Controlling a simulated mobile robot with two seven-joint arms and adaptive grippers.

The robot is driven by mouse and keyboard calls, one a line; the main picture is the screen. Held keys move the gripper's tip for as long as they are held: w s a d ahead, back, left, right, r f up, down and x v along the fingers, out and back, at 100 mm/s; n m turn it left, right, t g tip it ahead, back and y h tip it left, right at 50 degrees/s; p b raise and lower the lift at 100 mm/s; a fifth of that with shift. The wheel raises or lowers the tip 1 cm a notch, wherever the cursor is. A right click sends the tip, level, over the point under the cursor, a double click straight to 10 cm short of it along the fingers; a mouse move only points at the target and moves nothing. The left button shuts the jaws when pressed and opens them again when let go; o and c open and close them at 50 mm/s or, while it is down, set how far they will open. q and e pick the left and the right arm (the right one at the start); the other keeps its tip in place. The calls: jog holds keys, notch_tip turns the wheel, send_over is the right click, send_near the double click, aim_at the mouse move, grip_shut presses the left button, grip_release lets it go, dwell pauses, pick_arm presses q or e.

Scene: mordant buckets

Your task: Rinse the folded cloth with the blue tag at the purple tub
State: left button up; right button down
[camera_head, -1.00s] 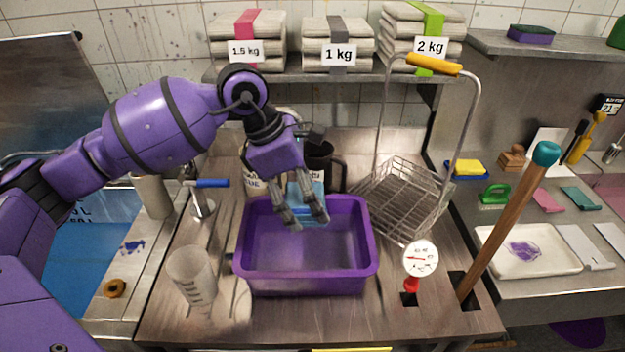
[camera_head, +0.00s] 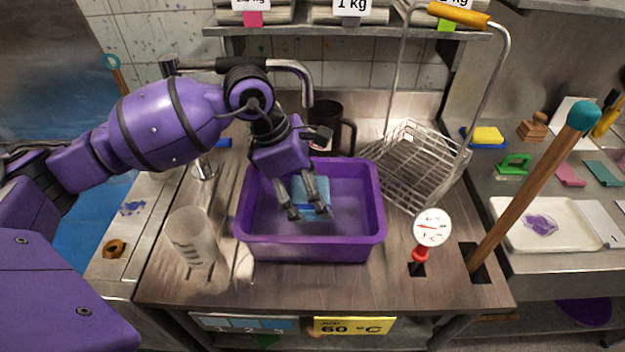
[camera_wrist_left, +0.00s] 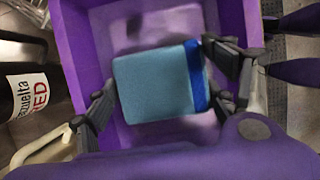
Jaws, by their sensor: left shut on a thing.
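My left gripper (camera_head: 310,214) is shut on the folded cloth (camera_head: 299,190), pointing down inside the purple tub (camera_head: 305,247). In the left wrist view the light-blue cloth (camera_wrist_left: 152,85) hangs between the fingers, with its dark blue tag (camera_wrist_left: 195,78) along the right edge. The tub's walls (camera_wrist_left: 88,50) surround it there. The tub's floor looks bluish-purple and glossy; I cannot tell how deep the liquid is or whether the cloth touches it. My right gripper is not in view.
A wire basket (camera_head: 410,165) stands right of the tub, with a dial thermometer (camera_head: 431,228) and a wooden stick (camera_head: 535,190) in front. A clear beaker (camera_head: 190,243) stands left. A dark mug (camera_head: 325,125) and a tap (camera_head: 290,68) are behind.

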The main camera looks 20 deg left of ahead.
aim_at(308, 205)
pick_arm(q)
notch_tip(308, 205, down, 3)
jog(key=shift+r+b, duration=0.1)
jog(key=shift+b, duration=0.4)
jog(key=shift+f+b, duration=0.35)
jog(key=shift+f, duration=0.75)
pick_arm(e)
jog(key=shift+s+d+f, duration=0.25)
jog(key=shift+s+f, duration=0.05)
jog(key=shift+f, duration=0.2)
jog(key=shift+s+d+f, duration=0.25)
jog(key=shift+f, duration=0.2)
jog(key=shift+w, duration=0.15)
pick_arm(q)
jog(key=shift+w+a, duration=0.1)
jog(key=shift+a, duration=0.05)
jog(key=shift+w+a, duration=0.15)
jog(key=shift+a, duration=0.1)
jog(key=shift+s+d, duration=0.4)
jog(key=shift+d, duration=0.35)
jog(key=shift+a, duration=0.1)
